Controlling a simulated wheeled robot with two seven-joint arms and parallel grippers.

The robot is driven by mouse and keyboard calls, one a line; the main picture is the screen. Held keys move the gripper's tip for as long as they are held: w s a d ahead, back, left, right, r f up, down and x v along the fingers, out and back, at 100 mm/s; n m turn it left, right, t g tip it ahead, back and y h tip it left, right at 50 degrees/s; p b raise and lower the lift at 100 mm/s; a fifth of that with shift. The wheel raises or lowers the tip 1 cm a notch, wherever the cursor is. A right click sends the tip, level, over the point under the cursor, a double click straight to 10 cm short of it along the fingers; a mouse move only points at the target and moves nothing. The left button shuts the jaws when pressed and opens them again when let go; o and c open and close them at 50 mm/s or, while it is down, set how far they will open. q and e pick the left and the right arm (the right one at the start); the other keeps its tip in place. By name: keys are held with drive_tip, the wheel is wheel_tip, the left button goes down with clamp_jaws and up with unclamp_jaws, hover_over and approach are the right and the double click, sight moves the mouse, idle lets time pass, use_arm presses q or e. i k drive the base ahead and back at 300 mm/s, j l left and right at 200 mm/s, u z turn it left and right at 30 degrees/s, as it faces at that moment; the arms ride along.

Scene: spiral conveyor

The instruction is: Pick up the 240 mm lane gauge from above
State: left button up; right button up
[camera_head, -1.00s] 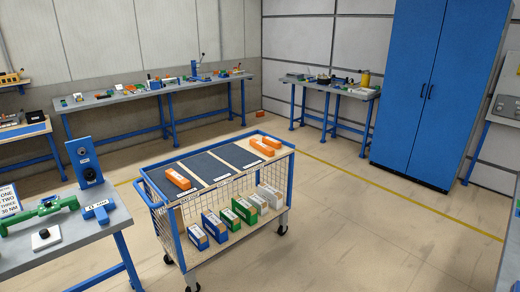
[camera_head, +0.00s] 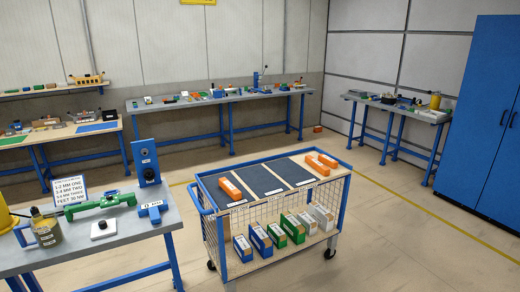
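No gripper of mine shows in the head view. I cannot read which thing is the 240 mm lane gauge. Orange bars lie on top of the blue wire-sided trolley (camera_head: 193,192). One orange bar (camera_head: 230,188) lies at its left end, and two more, a nearer one (camera_head: 317,166) and a farther one (camera_head: 327,160), lie at its right end. Dark panels (camera_head: 262,180) cover the middle of the top. Small white labels sit along the front edge, too small to read.
Several blue, green and whitish boxes stand on the trolley's lower shelf. A grey bench (camera_head: 80,255) at left holds a green tool (camera_head: 95,208), a blue upright fixture (camera_head: 147,162) and a text sign (camera_head: 69,191). Benches line the back walls; a blue cabinet (camera_head: 485,130) stands right. Floor around the trolley is clear.

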sight(321, 168)
drive_tip(key=i+l+u, duration=0.8)
drive_tip(key=i+l, duration=0.2)
drive_tip(key=l, duration=0.15)
drive_tip(key=i+l, duration=0.25)
drive_tip(key=l, duration=0.15)
drive_tip(key=i+l, duration=0.2)
drive_tip(key=l, duration=0.15)
drive_tip(key=i+l, duration=0.25)
drive_tip(key=l, duration=0.15)
drive_tip(key=i+l+u, duration=0.1)
drive_tip(key=i+l, duration=0.35)
drive_tip(key=l, duration=0.3)
drive_tip(key=i+l, duration=0.2)
drive_tip(key=l, duration=0.2)
drive_tip(key=i+l, duration=0.25)
drive_tip(key=l, duration=0.15)
drive_tip(key=i+l+u, duration=0.1)
drive_tip(key=l, duration=0.3)
drive_tip(key=i, duration=0.1)
